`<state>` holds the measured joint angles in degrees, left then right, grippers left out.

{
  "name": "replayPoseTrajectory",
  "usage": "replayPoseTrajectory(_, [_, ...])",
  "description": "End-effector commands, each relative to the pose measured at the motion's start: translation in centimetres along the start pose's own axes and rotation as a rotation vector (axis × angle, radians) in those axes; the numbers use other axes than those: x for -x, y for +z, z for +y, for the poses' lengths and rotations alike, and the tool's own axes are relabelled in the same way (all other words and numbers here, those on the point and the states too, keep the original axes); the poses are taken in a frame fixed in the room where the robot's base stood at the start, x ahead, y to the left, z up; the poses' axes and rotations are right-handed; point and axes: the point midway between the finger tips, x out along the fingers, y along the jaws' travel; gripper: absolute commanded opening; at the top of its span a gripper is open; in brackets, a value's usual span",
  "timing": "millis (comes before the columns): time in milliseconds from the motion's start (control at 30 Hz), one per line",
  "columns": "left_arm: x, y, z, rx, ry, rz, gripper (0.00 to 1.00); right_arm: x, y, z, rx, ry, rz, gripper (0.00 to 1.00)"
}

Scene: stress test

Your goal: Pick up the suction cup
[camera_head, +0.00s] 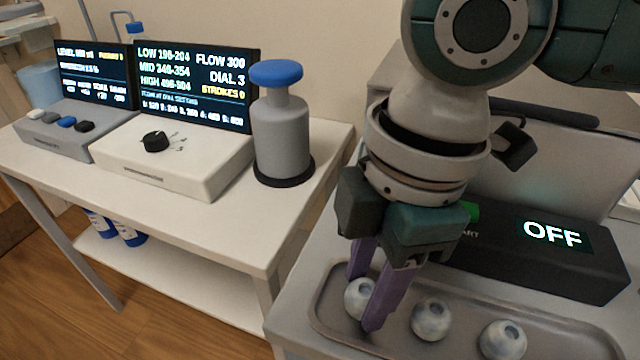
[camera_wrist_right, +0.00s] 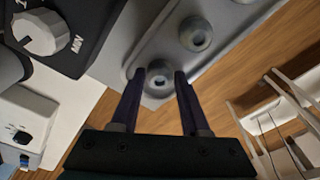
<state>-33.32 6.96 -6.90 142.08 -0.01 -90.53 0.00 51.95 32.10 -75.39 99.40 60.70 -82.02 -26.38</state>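A tray (camera_head: 322,326) at the lower right holds three pale, round cup-like pieces in a row. The leftmost suction cup (camera_head: 354,298) lies between the purple fingers of my right gripper (camera_head: 364,301), and the near finger partly covers it. In the right wrist view this cup (camera_wrist_right: 160,82) shows a dark central hole, with one finger on each side and small gaps between. My right gripper (camera_wrist_right: 160,74) is open and points down. The middle cup (camera_head: 431,319) and the right cup (camera_head: 502,340) sit apart from it. My left gripper is not in view.
A black box (camera_head: 575,275) reading OFF stands behind the tray. On the white table (camera_head: 215,215) to the left are a grey pump bottle (camera_head: 281,135) with a blue top, a white dial box (camera_head: 190,165) and display screens (camera_head: 195,85).

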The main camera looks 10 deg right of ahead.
Motion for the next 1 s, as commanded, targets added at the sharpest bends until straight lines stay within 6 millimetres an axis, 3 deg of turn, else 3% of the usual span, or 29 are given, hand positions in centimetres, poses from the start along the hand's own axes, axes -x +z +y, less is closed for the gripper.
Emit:
replayPoseTrajectory(33, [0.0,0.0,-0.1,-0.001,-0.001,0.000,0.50,0.0,0.0,0.0,0.000,0.000,0.000,0.39])
replayPoseTrajectory(400, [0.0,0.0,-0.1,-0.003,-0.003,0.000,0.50,0.0,0.0,0.0,0.000,0.000,0.000,0.00])
replayPoseTrajectory(767, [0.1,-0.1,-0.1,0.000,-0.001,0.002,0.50,0.3,0.0,0.0,0.000,0.001,0.000,0.00])
replayPoseTrajectory(1000, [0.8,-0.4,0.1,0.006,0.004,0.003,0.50,3.0,-0.4,0.1,0.001,0.003,0.002,0.00])
